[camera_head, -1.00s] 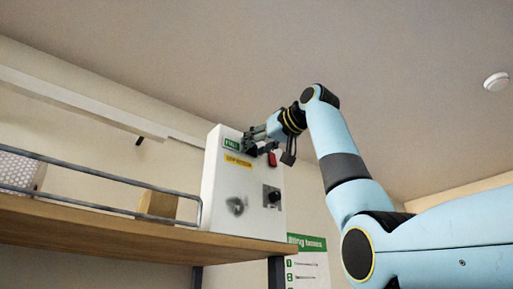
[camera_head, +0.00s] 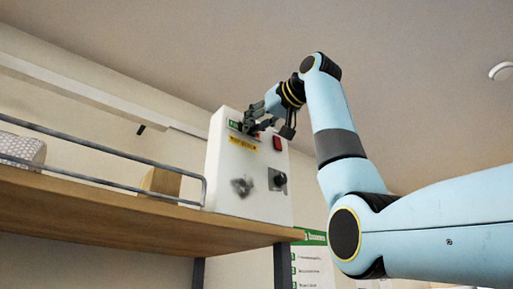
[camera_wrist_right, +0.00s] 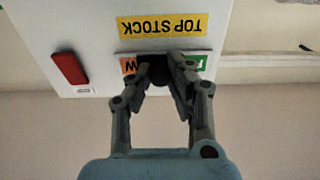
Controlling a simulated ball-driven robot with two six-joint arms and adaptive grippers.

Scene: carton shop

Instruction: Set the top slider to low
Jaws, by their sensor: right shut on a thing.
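The top slider's label strip (camera_wrist_right: 129,64) is on the white control box (camera_head: 228,185), above the yellow TOP STOCK label (camera_head: 242,143). In the right wrist view the strip shows upside down, with an orange end at left and a green end (camera_wrist_right: 203,62) at right. My right gripper (camera_wrist_right: 168,70) is shut on the dark slider knob, between the coloured ends. The fingers hide most of the knob and track. In the head view my right gripper (camera_head: 250,128) covers part of the strip, whose green end (camera_head: 234,125) shows at left. My left gripper is not in view.
A red switch (camera_head: 278,144) sits right of the strip, and a black knob (camera_head: 278,181) is lower on the box. The box stands on a wooden shelf (camera_head: 120,215) with a metal rail (camera_head: 100,180). A wooden block (camera_head: 160,183) stands behind the rail.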

